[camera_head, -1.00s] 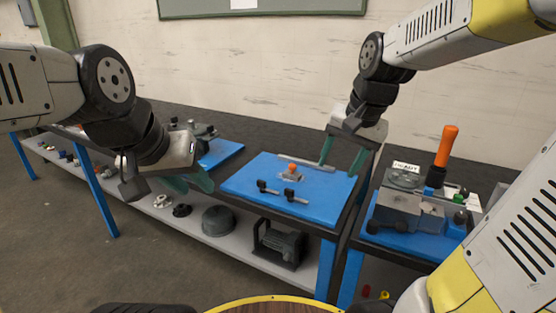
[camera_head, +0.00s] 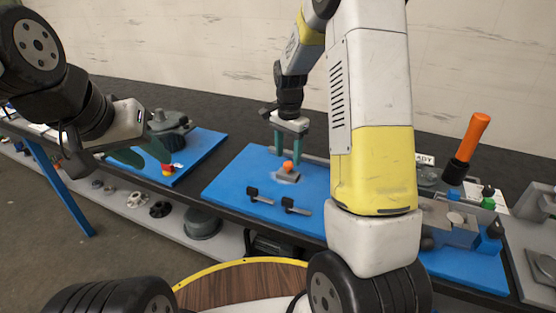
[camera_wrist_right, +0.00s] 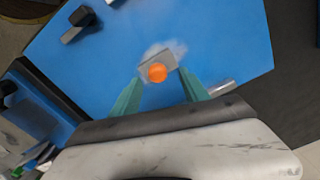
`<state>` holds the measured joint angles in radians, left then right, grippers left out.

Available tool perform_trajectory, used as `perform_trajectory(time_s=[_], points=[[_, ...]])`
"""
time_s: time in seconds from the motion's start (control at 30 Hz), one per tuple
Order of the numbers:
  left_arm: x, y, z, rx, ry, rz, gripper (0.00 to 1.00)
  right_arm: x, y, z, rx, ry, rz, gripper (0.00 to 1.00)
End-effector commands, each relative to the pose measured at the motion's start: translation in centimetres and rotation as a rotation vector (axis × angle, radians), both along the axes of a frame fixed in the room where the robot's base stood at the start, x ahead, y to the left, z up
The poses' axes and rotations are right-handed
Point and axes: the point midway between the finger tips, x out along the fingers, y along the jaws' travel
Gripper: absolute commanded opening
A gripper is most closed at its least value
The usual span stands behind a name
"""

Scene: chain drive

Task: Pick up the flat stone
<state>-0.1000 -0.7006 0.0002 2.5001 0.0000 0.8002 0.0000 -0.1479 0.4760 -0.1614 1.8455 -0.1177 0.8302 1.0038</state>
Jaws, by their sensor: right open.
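A flat grey block with an orange knob (camera_head: 288,166) on top, apparently the flat stone (camera_head: 287,179), lies on the blue mat. In the right wrist view the block (camera_wrist_right: 152,59) sits on a pale patch, with the orange knob (camera_wrist_right: 158,73) in front of it. My right gripper (camera_head: 289,157) points down just over the knob. Its green fingers are apart, one on each side of the knob in the right wrist view; contact cannot be made out. My left gripper (camera_head: 143,158) hangs at the left, away from the block; its jaw gap is unclear.
Two black clamps (camera_head: 273,200) lie on the front of the blue mat (camera_head: 225,186). A fixture with an orange handle (camera_head: 468,146) stands at the right, partly behind my right arm. Round dark parts (camera_head: 172,137) stand at the left; a lower shelf holds more parts.

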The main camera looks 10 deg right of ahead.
Motion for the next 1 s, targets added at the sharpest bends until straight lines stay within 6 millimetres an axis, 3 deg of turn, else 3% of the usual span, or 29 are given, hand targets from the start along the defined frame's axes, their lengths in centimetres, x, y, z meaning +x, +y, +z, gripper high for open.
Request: perform_trajectory(time_s=[0.23,0.53,0.57,0.83,1.0], points=[[0.0,0.0,0.0,0.000,0.000,0.000,0.36,-0.2,-0.2,-3.6,0.000,0.001,0.000,0.53],[0.0,0.0,0.0,0.000,0.000,0.000,0.36,-0.2,-0.1,-4.2,0.001,-0.001,0.001,0.53],[0.0,0.0,0.0,0.000,0.000,0.000,0.36,-0.2,-0.1,-4.2,0.001,-0.001,0.001,0.51],[0.0,0.0,0.0,0.000,0.000,0.000,0.36,-0.2,-0.1,-4.1,0.001,-0.001,0.001,0.00],[0.0,0.0,0.0,0.000,0.000,0.000,0.36,-0.2,-0.1,-4.1,0.001,-0.001,0.001,0.00]])
